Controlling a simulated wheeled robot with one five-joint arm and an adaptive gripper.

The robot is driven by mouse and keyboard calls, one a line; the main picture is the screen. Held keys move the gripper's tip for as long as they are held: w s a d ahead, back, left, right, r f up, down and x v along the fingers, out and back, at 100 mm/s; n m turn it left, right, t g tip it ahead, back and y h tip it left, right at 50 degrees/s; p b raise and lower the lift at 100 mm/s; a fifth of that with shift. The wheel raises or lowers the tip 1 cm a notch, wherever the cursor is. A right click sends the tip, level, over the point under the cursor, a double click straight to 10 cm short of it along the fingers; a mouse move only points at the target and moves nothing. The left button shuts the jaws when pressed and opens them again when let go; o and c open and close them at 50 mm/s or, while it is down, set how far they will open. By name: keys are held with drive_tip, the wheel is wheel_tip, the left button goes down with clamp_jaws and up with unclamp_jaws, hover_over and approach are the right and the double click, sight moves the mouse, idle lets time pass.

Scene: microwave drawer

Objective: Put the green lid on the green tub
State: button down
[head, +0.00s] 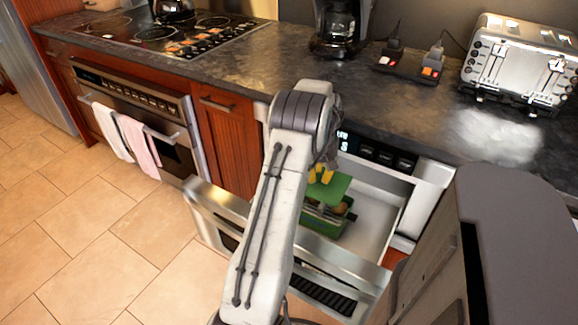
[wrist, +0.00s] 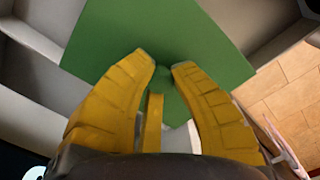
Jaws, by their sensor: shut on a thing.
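The green lid (head: 333,187) is held by my gripper (head: 321,175), whose yellow fingers are shut on it. In the wrist view the lid (wrist: 160,45) spreads beyond the fingertips of my gripper (wrist: 164,72), which close around its middle. The green tub (head: 327,222) stands inside the open microwave drawer (head: 372,222), below the lid. Brownish contents show in the tub through the gap under the lid. The lid appears above the tub and tilted relative to it; my arm hides part of both. The wrist view shows no tub, as the lid covers it.
The drawer front (head: 225,215) stands pulled out under the dark counter (head: 270,70). A coffee maker (head: 340,28), a toaster (head: 520,62) and a stove top (head: 165,30) are on the counter. Towels (head: 138,140) hang on the oven at left. Tiled floor at left is clear.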

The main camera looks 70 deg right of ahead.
sight(325, 190)
drive_tip(key=shift+s+a+f, duration=0.1)
drive_tip(key=shift+s+f, duration=0.2)
drive_tip(key=shift+s, duration=0.3)
drive_tip(key=shift+s+a+f, duration=0.1)
drive_tip(key=shift+s+f, duration=0.15)
drive_tip(key=shift+s, duration=0.3)
drive_tip(key=shift+f+m+b, duration=0.3)
drive_tip(key=shift+f+b, duration=1.55)
drive_tip(key=shift+f, duration=0.15)
drive_tip(key=shift+f+b, duration=0.45)
drive_tip(key=shift+f, duration=0.45)
drive_tip(key=shift+f, duration=0.35)
drive_tip(key=c, duration=0.5)
unclamp_jaws()
drive_tip(key=shift+c, duration=0.2)
drive_tip(key=shift+r, duration=0.15)
drive_tip(key=shift+r+p, duration=2.75)
drive_tip(key=shift+r, duration=0.6)
